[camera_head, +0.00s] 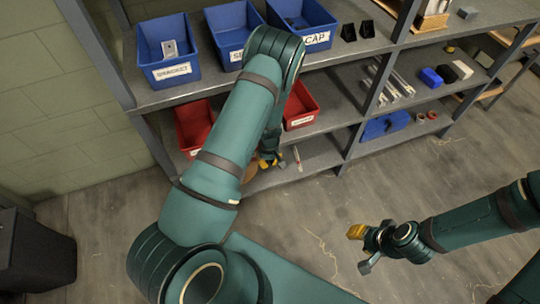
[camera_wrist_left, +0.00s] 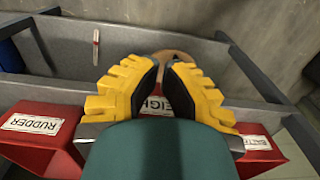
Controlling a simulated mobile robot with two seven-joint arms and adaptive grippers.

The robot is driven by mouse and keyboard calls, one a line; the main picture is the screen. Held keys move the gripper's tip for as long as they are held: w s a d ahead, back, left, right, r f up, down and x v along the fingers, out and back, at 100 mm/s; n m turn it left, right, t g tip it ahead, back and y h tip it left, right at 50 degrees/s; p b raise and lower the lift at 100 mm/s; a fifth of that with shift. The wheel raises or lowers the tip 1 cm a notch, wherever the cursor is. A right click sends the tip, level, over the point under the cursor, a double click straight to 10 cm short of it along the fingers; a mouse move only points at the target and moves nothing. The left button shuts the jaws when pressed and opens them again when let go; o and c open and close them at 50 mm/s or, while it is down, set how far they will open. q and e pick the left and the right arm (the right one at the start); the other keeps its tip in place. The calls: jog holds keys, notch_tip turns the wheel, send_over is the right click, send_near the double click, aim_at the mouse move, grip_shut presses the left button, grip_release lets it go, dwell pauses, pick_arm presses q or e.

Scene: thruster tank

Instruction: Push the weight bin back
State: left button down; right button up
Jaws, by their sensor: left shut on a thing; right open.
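The weight bin (camera_wrist_left: 158,104) is a red bin whose label, partly readable as "EIGH", shows between my left fingers in the left wrist view. In the head view my left arm hides it. My left gripper (camera_wrist_left: 164,68) has yellow padded fingers with a narrow gap, shut on the bin's front. In the head view this gripper (camera_head: 270,160) is low in front of the shelf. My right gripper (camera_head: 361,250) is open and empty above the floor, away from the shelf.
The red RUDDER bin (camera_wrist_left: 38,112) and another red bin (camera_wrist_left: 262,152) flank the weight bin. Blue bins (camera_head: 167,62) stand on the shelf above. A round brown thing (camera_wrist_left: 176,55) and a thin stick (camera_wrist_left: 96,48) lie on the lower shelf. The floor in front is clear.

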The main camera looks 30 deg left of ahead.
pick_arm(q)
jog(key=shift+w+a+f+b, duration=0.25)
jog(key=shift+w+a+f, duration=0.5)
jog(key=shift+f, duration=0.2)
jog(key=shift+w+a+f+b, duration=0.25)
jog(key=shift+w+a+f, duration=0.45)
jog(key=shift+f, duration=0.25)
pick_arm(e)
jog(key=shift+w+f, duration=0.1)
jog(key=shift+f, duration=0.6)
pick_arm(q)
jog(key=shift+s, duration=0.1)
